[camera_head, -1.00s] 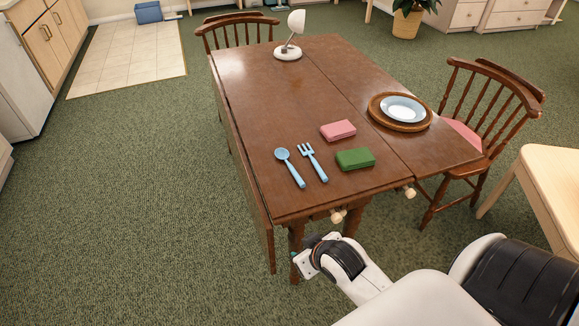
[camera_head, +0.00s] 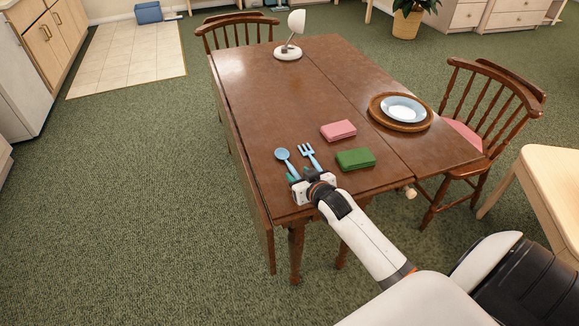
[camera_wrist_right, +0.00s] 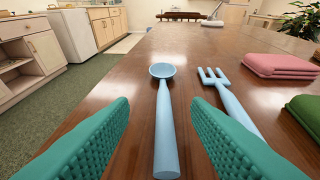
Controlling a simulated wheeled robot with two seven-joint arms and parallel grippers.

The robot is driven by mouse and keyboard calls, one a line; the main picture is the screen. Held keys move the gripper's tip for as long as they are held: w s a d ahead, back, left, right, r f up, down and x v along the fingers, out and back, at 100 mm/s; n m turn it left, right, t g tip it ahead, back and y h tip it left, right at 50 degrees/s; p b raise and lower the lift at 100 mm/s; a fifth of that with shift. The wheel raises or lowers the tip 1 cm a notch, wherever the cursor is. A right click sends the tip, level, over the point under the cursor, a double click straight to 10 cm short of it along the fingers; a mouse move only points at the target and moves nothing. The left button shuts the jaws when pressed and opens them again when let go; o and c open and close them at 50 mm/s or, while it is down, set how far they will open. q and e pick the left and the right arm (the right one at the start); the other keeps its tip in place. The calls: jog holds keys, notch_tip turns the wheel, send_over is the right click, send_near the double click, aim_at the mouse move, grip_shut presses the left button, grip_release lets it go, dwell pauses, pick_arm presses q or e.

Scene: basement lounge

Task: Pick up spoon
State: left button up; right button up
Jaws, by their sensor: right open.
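A light blue spoon (camera_head: 283,155) lies on the brown wooden table (camera_head: 245,105) near its front left corner. In the right wrist view the spoon (camera_wrist_right: 164,120) points away from me, its handle between my two green finger pads. My right gripper (camera_head: 300,178) is open at the near end of the spoon, hiding part of the handle in the head view. No contact with the handle shows. A light blue fork (camera_head: 306,150) lies just right of the spoon; it also shows in the right wrist view (camera_wrist_right: 225,96). My left gripper is not in view.
A pink folded cloth (camera_head: 338,130) and a green one (camera_head: 355,159) lie right of the fork. A plate (camera_head: 404,107) on a round wooden tray (camera_head: 376,114) sits farther right. A white lamp (camera_head: 288,52) stands at the far end. The table's left side is clear.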

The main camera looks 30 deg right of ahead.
aim_at(292, 167)
jog(key=shift+d+x, duration=0.2)
jog(key=shift+x, duration=2.6)
jog(key=shift+r, duration=0.15)
jog(key=shift+c, duration=0.5)
grip_shut()
